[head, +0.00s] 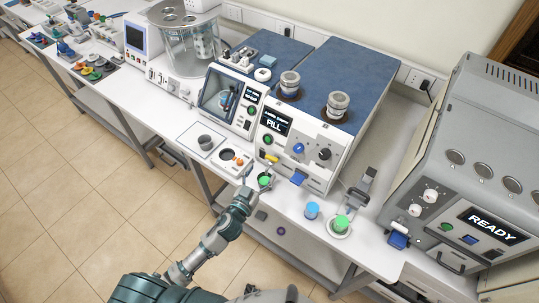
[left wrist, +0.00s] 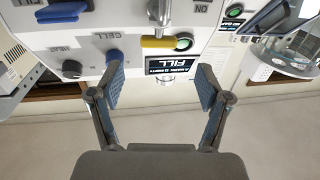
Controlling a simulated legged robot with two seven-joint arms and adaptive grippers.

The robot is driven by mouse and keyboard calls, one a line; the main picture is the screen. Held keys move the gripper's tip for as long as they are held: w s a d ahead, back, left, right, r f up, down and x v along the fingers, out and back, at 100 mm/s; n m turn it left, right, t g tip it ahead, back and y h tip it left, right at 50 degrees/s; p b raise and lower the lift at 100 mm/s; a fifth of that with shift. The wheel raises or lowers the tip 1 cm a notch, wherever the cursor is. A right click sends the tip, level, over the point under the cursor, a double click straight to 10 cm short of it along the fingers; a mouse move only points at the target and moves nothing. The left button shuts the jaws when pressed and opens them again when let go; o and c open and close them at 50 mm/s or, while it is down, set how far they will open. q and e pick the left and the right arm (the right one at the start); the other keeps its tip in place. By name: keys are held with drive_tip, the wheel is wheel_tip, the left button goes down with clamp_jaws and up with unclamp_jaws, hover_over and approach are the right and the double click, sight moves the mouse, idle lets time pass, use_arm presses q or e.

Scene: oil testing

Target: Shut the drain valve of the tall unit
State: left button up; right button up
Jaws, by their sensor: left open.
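The tall unit (head: 325,95) stands mid-bench, with a blue top, a white front and a display reading FILL. A yellow lever handle (head: 271,158) sits low on its front, on what looks like the drain valve. In the left wrist view the yellow handle (left wrist: 160,43) lies crosswise beside a metal spout. My left gripper (head: 257,181) is just in front of and below it. In the left wrist view the fingers (left wrist: 161,82) are spread and empty, with the handle ahead between them, apparently untouched. My right gripper is not in view.
A blue knob (head: 298,148) and a black knob (head: 323,154) are beside the handle. A green item (head: 264,180) is close by the gripper. Blue (head: 312,211) and green (head: 341,222) containers stand right. A grey READY machine (head: 465,170) is further right.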

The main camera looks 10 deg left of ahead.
sight(270, 159)
use_arm(q)
drive_tip(key=x, duration=0.3)
drive_tip(key=d+p+x, duration=0.1)
drive_tip(key=x, duration=0.3)
drive_tip(key=shift+s+r, duration=0.1)
drive_tip(key=shift+w+a, duration=0.1)
drive_tip(key=shift+w, duration=0.25)
drive_tip(key=shift+w+a, duration=0.25)
drive_tip(key=shift+a, duration=0.05)
drive_tip(key=shift+a+f, duration=0.2)
drive_tip(key=shift+a, duration=0.25)
drive_tip(key=shift+d, duration=0.35)
drive_tip(key=c, duration=0.6)
drive_tip(key=shift+d+r, duration=0.1)
drive_tip(key=shift+d, duration=0.3)
drive_tip(key=c, duration=0.6)
drive_tip(key=shift+a+m+h, duration=0.15)
drive_tip(key=shift+m+h, duration=0.15)
drive_tip(key=shift+a+r+m+g+h+p, duration=0.15)
drive_tip(key=shift+m+g+h+p, duration=0.15)
drive_tip(key=shift+m+h+p, duration=0.35)
drive_tip(key=shift+w+h, duration=0.1)
drive_tip(key=shift+h, duration=0.25)
drive_tip(key=o, duration=1)
drive_tip(key=shift+o, duration=1)
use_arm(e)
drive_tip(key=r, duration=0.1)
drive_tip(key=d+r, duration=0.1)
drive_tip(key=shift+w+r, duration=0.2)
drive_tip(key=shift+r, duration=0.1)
